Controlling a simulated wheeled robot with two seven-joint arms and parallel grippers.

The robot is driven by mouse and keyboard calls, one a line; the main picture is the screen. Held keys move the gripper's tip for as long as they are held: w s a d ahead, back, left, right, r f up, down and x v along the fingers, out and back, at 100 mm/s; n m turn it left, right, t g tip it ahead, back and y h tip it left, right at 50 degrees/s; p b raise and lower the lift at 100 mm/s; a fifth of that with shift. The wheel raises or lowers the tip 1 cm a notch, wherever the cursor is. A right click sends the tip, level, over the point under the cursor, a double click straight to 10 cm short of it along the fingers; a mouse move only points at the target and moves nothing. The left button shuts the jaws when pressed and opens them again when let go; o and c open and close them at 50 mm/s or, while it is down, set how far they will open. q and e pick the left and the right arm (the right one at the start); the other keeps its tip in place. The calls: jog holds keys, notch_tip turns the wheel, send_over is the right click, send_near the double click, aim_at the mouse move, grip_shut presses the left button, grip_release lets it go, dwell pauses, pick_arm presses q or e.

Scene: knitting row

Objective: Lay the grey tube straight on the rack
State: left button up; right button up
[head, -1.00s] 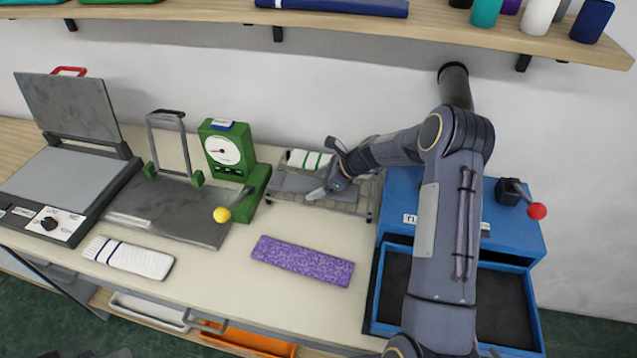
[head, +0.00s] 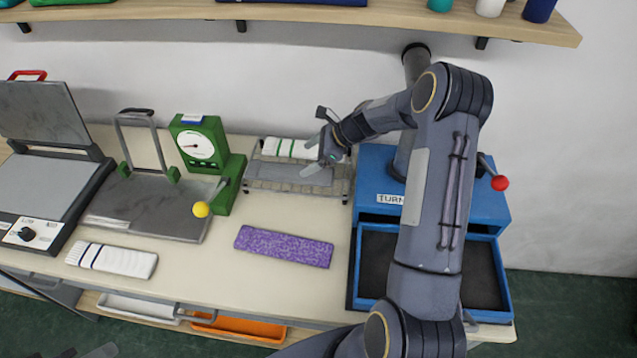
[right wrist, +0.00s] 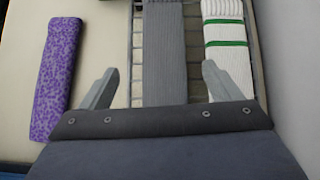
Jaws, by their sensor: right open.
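The grey tube (head: 276,169) lies flat on the wire rack (head: 268,187), along its length. In the right wrist view the grey tube (right wrist: 164,55) runs straight and roughly parallel to the white tube with green stripes (right wrist: 227,50), with a gap between them. That white tube (head: 284,148) lies on the rack's wall side. My right gripper (head: 316,143) is open at the rack's right end. In the right wrist view its fingers (right wrist: 160,75) stand apart on either side of the grey tube. Only a grey sliver, perhaps my left gripper (head: 100,351), shows at the bottom edge.
A purple speckled tube (head: 284,246) and a white tube with dark stripes (head: 112,260) lie on the table. A green dial machine (head: 199,150) stands left of the rack, a blue tray unit (head: 358,262) to its right. A shelf (head: 395,14) hangs above.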

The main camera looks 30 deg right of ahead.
jog(key=s+a+r+n+h, duration=0.1)
jog(key=s+a+r+n, duration=0.3)
jog(key=s+r+n, duration=0.35)
jog(key=s+a+r+n, duration=0.3)
jog(key=s+r+n, duration=0.2)
jog(key=s+r, duration=0.45)
jog(key=s+a+n+h, duration=0.2)
jog(key=s+a+n, duration=0.2)
jog(key=s+n, duration=0.6)
jog(key=s, duration=0.7)
jog(key=shift+a+f+n, duration=0.15)
jog(key=shift+n, duration=0.2)
jog(key=shift+s, duration=0.15)
